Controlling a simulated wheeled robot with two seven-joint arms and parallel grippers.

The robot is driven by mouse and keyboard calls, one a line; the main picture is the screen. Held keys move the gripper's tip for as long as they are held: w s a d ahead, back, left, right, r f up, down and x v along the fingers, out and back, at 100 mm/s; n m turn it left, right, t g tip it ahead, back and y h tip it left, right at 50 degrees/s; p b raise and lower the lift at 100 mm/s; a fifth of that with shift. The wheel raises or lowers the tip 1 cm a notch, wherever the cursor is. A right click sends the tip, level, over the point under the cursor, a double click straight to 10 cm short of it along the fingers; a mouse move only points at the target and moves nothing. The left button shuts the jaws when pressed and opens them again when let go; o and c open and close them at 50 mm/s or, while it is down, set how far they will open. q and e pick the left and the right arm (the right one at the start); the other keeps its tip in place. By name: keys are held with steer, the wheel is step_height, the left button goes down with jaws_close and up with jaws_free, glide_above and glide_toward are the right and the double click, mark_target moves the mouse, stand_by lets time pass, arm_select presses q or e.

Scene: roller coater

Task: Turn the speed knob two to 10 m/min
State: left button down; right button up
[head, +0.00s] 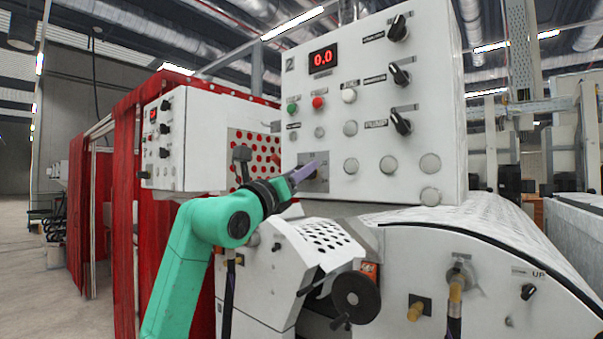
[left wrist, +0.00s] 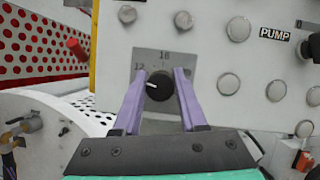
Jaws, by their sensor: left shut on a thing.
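The speed knob (left wrist: 159,86) is a round black dial on a grey scale plate (left wrist: 176,62) in the left wrist view. The plate shows 12 at the upper left and 18 at the top; its lower part is hidden. The knob's white mark points left, slightly upward, below the 12. My left gripper (left wrist: 158,92) has one purple finger on each side of the knob and is shut on it. In the head view this gripper (head: 306,174) is at the lower left of control panel two (head: 400,115) and hides the knob. My right gripper is out of view.
Panel two has a red display (head: 323,57) reading 0.0, several buttons and black selector switches (head: 400,122). A second control box (head: 180,140) and red curtains (head: 124,200) stand at the left. A white machine housing (head: 430,255) lies below the panel.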

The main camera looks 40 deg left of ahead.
arm_select(q)
steer(key=shift+n+y, duration=0.9)
steer(key=shift+n, duration=0.9)
steer(key=shift+n+g, duration=0.3)
steer(key=shift+c, duration=2.4)
jaws_free()
steer(key=shift+s+f+b, duration=0.2)
steer(key=shift+s+b, duration=0.05)
steer(key=shift+b, duration=0.15)
steer(key=b+v, duration=0.7)
steer(key=v, duration=0.7)
